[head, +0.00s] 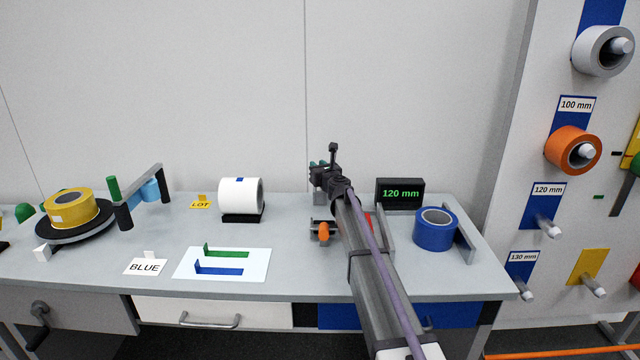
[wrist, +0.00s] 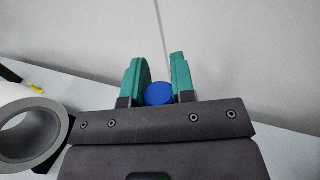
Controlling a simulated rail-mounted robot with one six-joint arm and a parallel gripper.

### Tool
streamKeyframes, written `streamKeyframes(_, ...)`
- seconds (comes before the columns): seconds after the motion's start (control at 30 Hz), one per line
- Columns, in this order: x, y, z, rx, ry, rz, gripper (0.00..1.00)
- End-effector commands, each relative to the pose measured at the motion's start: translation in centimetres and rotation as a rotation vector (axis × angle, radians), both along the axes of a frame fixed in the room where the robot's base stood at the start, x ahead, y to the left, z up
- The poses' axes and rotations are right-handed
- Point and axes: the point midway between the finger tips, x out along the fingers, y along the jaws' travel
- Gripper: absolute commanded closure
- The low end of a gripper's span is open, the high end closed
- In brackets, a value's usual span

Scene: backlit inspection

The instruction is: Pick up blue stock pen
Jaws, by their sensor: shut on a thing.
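The blue stock pen (wrist: 158,95) shows in the wrist view as a round blue end between the two green fingers of my gripper (wrist: 160,82). The fingers are shut on it, one on each side. The rest of the pen is hidden behind the gripper body. In the head view my gripper (head: 318,165) is raised over the back of the bench, in front of the wall. My wrist and arm hide most of it there, and I cannot make out the pen.
A white roll (head: 237,196) stands left of my arm. A "120 mm" display (head: 400,194) and blue tape roll (head: 436,229) stand right of it. An orange-ended part (head: 323,232) sits close beside my arm. A pale card (head: 250,274) with green and blue strips lies at the bench front.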

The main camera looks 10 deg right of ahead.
Motion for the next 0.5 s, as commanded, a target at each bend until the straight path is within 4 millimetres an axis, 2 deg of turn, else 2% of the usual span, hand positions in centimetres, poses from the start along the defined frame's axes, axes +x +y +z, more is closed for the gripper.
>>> streamKeyframes(0.27, 0.0, 0.0, 0.3, 0.0, 0.0, 0.0, 0.94)
streamKeyframes(0.37, 0.0, 0.0, 1.6, 0.0, 0.0, 0.0, 0.94)
streamKeyframes(0.5, 0.0, 0.0, 4.9, 0.0, 0.0, 0.0, 0.94)
